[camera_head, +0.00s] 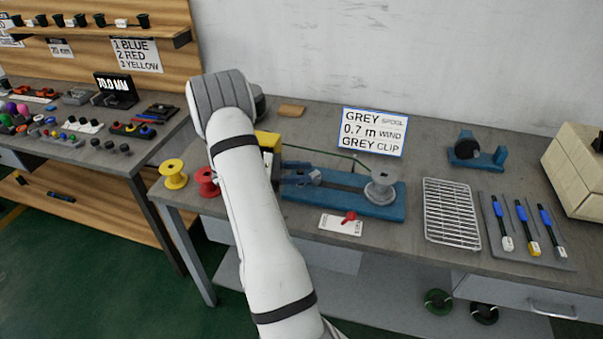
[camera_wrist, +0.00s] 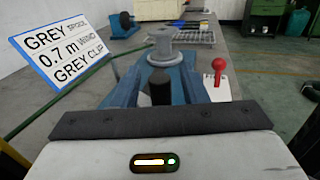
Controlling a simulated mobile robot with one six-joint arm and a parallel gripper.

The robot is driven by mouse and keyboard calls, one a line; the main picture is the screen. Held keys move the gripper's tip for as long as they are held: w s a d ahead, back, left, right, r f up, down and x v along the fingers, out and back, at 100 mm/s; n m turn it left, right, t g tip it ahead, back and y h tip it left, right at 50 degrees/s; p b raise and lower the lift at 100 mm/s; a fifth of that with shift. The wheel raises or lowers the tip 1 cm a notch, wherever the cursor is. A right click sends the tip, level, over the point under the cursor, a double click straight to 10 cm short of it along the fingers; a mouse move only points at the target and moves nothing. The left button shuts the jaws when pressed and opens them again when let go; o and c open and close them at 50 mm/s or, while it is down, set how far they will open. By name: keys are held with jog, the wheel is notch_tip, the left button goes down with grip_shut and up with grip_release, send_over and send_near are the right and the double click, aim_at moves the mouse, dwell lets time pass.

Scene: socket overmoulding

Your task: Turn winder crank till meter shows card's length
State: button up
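The winder is a long blue base (camera_head: 388,212) on the bench, with a grey spool (camera_head: 380,190) at its right end. In the wrist view the spool (camera_wrist: 165,48) stands ahead of my gripper. A black upright part (camera_wrist: 160,88), possibly a crank handle, stands between two blue shapes; I cannot tell whether these are fingers or base. The card (camera_head: 374,132) reads GREY spool, 0.7 m wind, GREY clip. A yellow housing (camera_head: 267,141), partly behind my arm, may be the meter; no reading shows.
A red knob (camera_head: 349,216) stands on a white plate at the winder's front. Yellow (camera_head: 173,174) and red (camera_head: 207,182) spools stand left. A wire rack (camera_head: 452,213) and a tool mat (camera_head: 558,259) lie right. A blue stand (camera_head: 478,153) is behind the rack.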

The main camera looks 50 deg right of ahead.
notch_tip(320, 180, up, 10)
jog(key=shift+f, duration=0.25)
